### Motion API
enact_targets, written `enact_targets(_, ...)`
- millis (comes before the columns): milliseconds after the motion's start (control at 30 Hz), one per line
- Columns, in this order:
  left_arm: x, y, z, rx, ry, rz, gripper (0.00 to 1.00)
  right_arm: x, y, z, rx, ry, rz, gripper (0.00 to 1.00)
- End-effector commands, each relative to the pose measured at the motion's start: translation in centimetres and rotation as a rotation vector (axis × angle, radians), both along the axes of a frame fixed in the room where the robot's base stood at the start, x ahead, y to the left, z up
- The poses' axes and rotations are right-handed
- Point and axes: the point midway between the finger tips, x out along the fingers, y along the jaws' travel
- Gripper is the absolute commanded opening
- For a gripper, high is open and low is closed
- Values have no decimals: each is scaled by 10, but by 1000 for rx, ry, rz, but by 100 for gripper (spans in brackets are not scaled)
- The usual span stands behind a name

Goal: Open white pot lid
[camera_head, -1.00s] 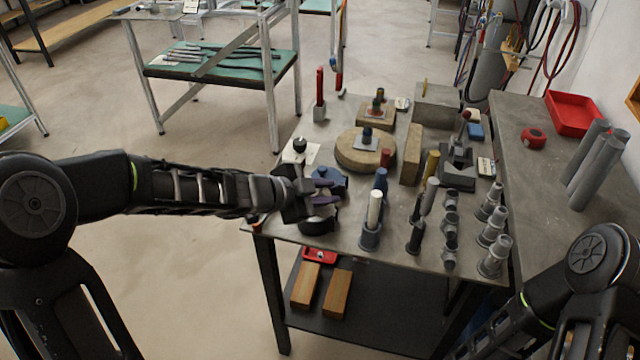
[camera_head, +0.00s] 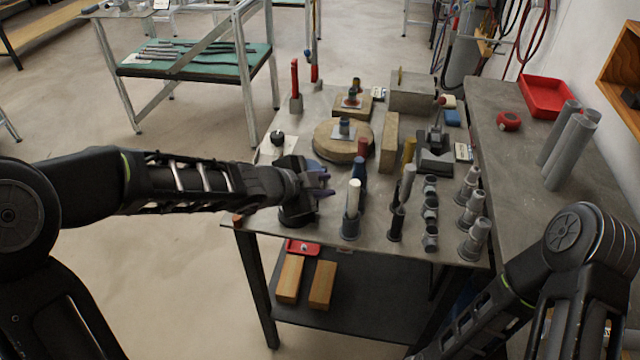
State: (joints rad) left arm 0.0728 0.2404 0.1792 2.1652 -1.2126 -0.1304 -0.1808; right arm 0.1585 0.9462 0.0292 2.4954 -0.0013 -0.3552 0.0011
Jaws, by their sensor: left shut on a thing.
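I cannot make out a clear white pot or its lid. A flat white piece with a black knob (camera_head: 277,139) lies at the bench's left edge, just behind my left gripper. My left gripper (camera_head: 325,184) reaches in from the left, low over the front left of the bench, with its fingers pointing right. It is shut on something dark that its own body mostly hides. A dark round object (camera_head: 298,215) sits directly below it. A blue piece shows partly behind the fingers. My right gripper is not in view; only my right arm shows at the lower right.
Close right of the fingers stand a white-topped cylinder (camera_head: 353,197) in a holder and several upright grey tools. A round wooden block (camera_head: 333,149) lies behind. A red tray (camera_head: 547,96) sits on the right bench. Two wooden blocks lie on the lower shelf.

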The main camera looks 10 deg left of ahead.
Motion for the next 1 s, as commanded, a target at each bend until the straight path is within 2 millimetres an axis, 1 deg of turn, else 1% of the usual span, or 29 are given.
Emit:
enact_targets(33, -4, -3, -7, 2, 14, -6, 0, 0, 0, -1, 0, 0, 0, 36)
enact_targets(267, -4, -2, -8, 2, 16, -4, 0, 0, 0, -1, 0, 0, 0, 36)
enact_targets(300, -4, -2, -8, 2, 16, -4, 24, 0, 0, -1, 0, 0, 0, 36)
enact_targets(500, -3, 0, -7, 3, 13, -2, 41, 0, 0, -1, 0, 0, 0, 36)
enact_targets(533, -3, 0, -6, 3, 13, -1, 42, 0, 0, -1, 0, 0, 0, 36)
enact_targets(800, -2, 1, -3, 3, 8, 1, 42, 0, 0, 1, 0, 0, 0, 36)
enact_targets(867, -4, 2, 0, 3, 7, 0, 42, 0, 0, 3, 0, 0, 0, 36)
enact_targets(1000, -13, 9, 11, 3, 7, 2, 42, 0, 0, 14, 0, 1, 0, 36)
